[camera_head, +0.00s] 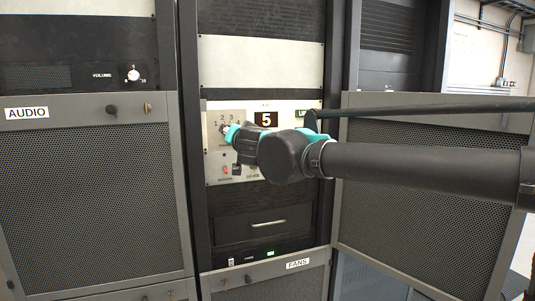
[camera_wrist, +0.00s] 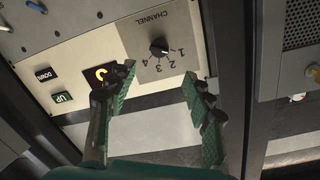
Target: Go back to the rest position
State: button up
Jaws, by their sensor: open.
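My gripper (camera_head: 229,130) is in front of the pale control panel (camera_head: 292,105) of the middle rack. In the wrist view my gripper (camera_wrist: 162,82) is open, with its two green-and-black fingers spread apart and nothing between them. The black channel knob (camera_wrist: 159,47) shows beyond the fingertips, apart from them, beside the printed numbers 1 to 4. In the head view my gripper covers much of the knob. A display (camera_head: 266,119) reads 5. My arm reaches in from the right edge and hides the lower right of the panel.
The AUDIO cabinet door (camera_head: 85,190) stands at left, below a volume knob (camera_head: 133,75). A mesh panel (camera_head: 420,200) stands at right, behind my arm. A drawer (camera_head: 250,224) and a FANS panel (camera_head: 297,264) are below. DOWN (camera_wrist: 45,75) and UP (camera_wrist: 64,97) buttons are beside the display.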

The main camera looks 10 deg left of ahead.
jog(key=s+d+f+n+g, duration=0.1)
jog(key=d+f+n+g, duration=0.15)
jog(key=d+f, duration=1.1)
jog(key=s+d+f+n+g, duration=0.2)
jog(key=d+f+g, duration=0.2)
jog(key=d+f, duration=1)
jog(key=s+d+f+m+g+h, duration=0.2)
jog(key=s+d+f+h, duration=0.2)
jog(key=s+d+f, duration=0.3)
jog(key=s+d+f+m+g+h, duration=0.2)
jog(key=s+d+f+h, duration=0.2)
jog(key=s+d+f, duration=0.3)
jog(key=d+f, duration=0.4)
jog(key=f, duration=0.3)
jog(key=shift+s+f, duration=0.25)
